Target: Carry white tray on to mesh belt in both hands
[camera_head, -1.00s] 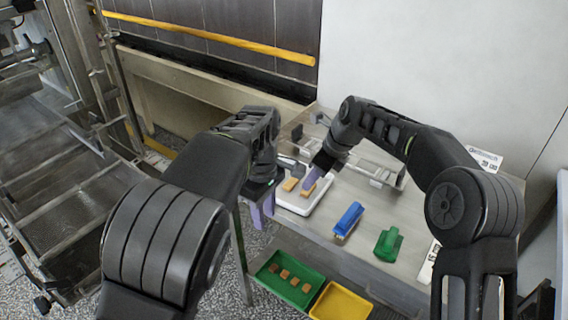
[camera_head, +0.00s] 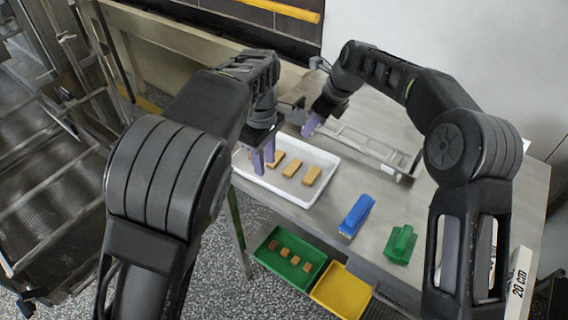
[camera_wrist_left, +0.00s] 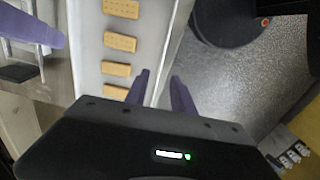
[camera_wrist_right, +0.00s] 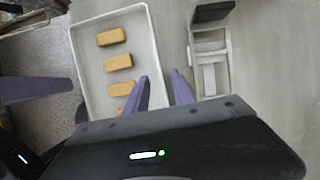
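The white tray (camera_head: 285,186) lies on the steel table with several tan bars on it. My left gripper (camera_head: 263,163) is at its near left side, fingers pointing down. In the left wrist view my fingers (camera_wrist_left: 163,92) are apart, with the tray's rim (camera_wrist_left: 176,40) running between them. My right gripper (camera_head: 311,126) is at the tray's far side. In the right wrist view its fingers (camera_wrist_right: 160,92) are also apart, in line with the tray wall (camera_wrist_right: 152,40). I cannot tell how low the fingers reach. The dark mesh belt (camera_head: 50,225) is at the left.
A blue block-like tool (camera_head: 356,214) and a green one (camera_head: 401,243) lie right of the tray. A metal fixture (camera_head: 365,148) stands behind it. Below are a green bin (camera_head: 305,275) with brown pieces and a yellow bin (camera_head: 342,292). Speckled floor separates table and belt.

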